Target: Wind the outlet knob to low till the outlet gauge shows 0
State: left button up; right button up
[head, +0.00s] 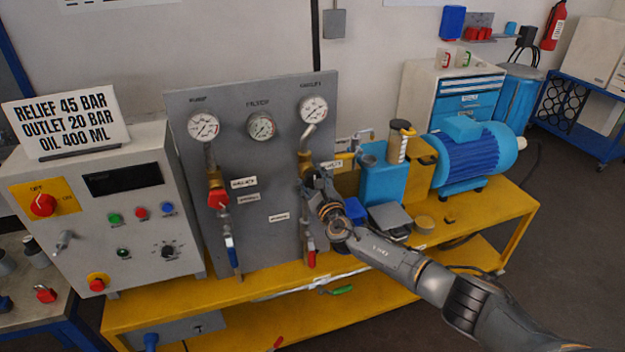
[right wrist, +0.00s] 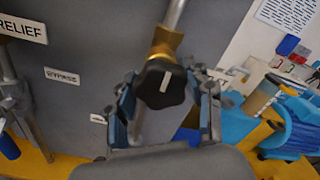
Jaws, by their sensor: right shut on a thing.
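The outlet gauge (head: 313,110) is the rightmost of three round white dials on the grey panel (head: 265,180). Its needle is too small to read. A pipe runs down from it to a brass valve (head: 304,160). The outlet knob (right wrist: 162,84) is black and lobed with a white pointer line, below the brass body in the right wrist view. My right gripper (head: 312,180) is at this valve and hides the knob in the head view. In the right wrist view its fingers (right wrist: 166,98) stand on both sides of the knob, shut on it. My left gripper is not in view.
A red knob (head: 218,199) and a blue-handled valve (head: 231,250) are on the pipe to the left. A red-handled valve (head: 311,259) hangs below my gripper. A blue tank (head: 383,183) and a blue motor (head: 470,160) stand to the right on the yellow bench (head: 515,215).

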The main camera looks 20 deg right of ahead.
jog(key=o, duration=1.2)
jog(key=shift+f, duration=0.1)
jog(key=s, duration=1.2)
jog(key=shift+d, duration=0.25)
